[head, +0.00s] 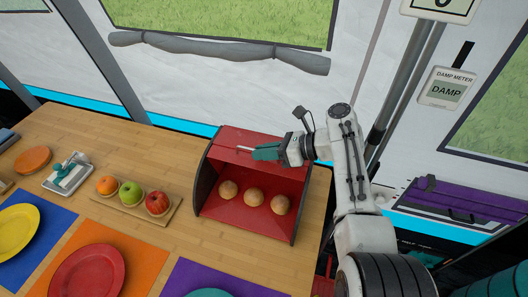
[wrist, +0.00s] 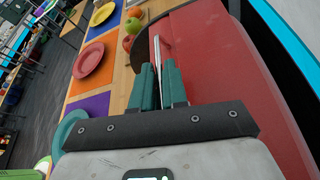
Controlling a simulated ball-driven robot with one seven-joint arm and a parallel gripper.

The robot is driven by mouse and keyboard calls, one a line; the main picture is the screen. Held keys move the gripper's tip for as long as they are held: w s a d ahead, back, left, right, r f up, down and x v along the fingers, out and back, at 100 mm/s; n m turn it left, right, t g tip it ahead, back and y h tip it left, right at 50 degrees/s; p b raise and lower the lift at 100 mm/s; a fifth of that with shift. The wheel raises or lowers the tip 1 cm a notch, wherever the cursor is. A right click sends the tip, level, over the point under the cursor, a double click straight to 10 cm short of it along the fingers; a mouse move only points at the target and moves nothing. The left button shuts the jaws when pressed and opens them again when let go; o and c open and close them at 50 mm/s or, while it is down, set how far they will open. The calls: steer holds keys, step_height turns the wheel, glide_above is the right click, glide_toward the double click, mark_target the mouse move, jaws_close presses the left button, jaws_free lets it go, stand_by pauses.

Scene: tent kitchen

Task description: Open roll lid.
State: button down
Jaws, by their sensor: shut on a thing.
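A red bread box (head: 235,211) with dark side walls stands at the right end of the wooden table. Its front is open, and three round rolls (head: 254,197) show inside. The red roll lid (head: 232,142) is up at the top of the box; it also fills much of the right of the wrist view (wrist: 215,60). My gripper (head: 255,153) is at the lid's front edge, its green fingers (wrist: 158,88) shut on the thin metal lid handle (wrist: 156,47). The fingers hide part of the handle.
Left of the box, a wooden board (head: 132,208) holds an orange, a green apple and a red apple. Plates on coloured mats (head: 85,270) and a small scale-like device (head: 68,176) lie farther left. A tent wall rises behind the table.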

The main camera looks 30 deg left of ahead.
steer(key=shift+f, duration=0.25)
steer(key=c, duration=1.4)
jaws_free()
steer(key=shift+o, duration=0.8)
steer(key=shift+r, duration=0.15)
steer(key=shift+w+d+r, duration=0.1)
steer(key=shift+d+r, duration=0.1)
steer(key=v, duration=0.5)
steer(key=p+v, duration=0.1)
steer(key=v, duration=0.4)
steer(key=shift+d+f, duration=0.2)
